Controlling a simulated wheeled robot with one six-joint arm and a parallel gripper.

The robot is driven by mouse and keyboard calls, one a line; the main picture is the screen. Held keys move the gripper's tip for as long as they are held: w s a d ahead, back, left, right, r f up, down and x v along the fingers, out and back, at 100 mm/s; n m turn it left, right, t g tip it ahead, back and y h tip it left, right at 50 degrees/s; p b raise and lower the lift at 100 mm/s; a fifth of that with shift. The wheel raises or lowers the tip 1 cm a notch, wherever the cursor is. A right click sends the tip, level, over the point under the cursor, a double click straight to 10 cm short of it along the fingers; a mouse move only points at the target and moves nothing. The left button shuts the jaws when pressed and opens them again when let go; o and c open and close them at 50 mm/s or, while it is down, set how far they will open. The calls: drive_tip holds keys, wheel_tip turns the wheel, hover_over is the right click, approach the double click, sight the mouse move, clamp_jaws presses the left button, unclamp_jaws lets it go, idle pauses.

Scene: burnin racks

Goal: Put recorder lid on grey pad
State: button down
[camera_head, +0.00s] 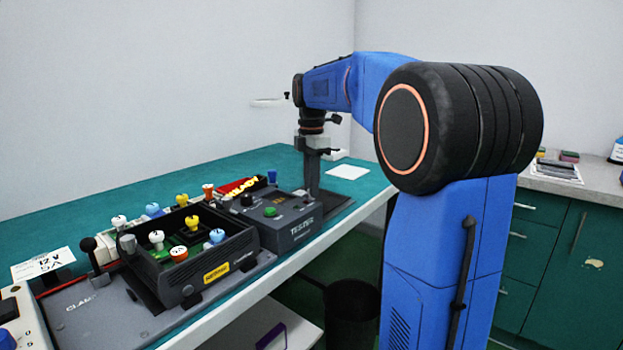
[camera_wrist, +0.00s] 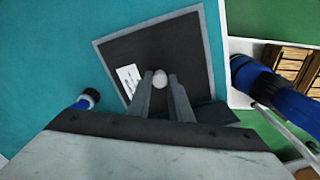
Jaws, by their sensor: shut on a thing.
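My gripper (camera_head: 312,182) points straight down at the far end of the bench. In the wrist view its fingers (camera_wrist: 160,82) are closed on a small pale knob (camera_wrist: 160,78). Beneath the knob is a dark square panel, which looks like the recorder lid (camera_wrist: 145,50), with a white label near the left finger. A grey border around it looks like the grey pad (camera_wrist: 209,60); a dark slab with a grey edge (camera_head: 338,208) also lies under my gripper in the head view. I cannot tell whether lid and pad touch. The open recorder (camera_head: 215,270) stands nearer, with several coloured knobs inside.
A grey tester box (camera_head: 290,222) stands between the recorder and my gripper. A small blue object (camera_head: 272,175) is just left of my gripper. A white sheet (camera_head: 347,172) lies behind. A lever (camera_head: 94,258) rises beside the recorder. The bench's front edge runs close to the pad.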

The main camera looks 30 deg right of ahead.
drive_tip(key=shift+f, duration=0.3)
idle(0.6)
drive_tip(key=c, duration=1.5)
unclamp_jaws()
drive_tip(key=shift+r, duration=3.5)
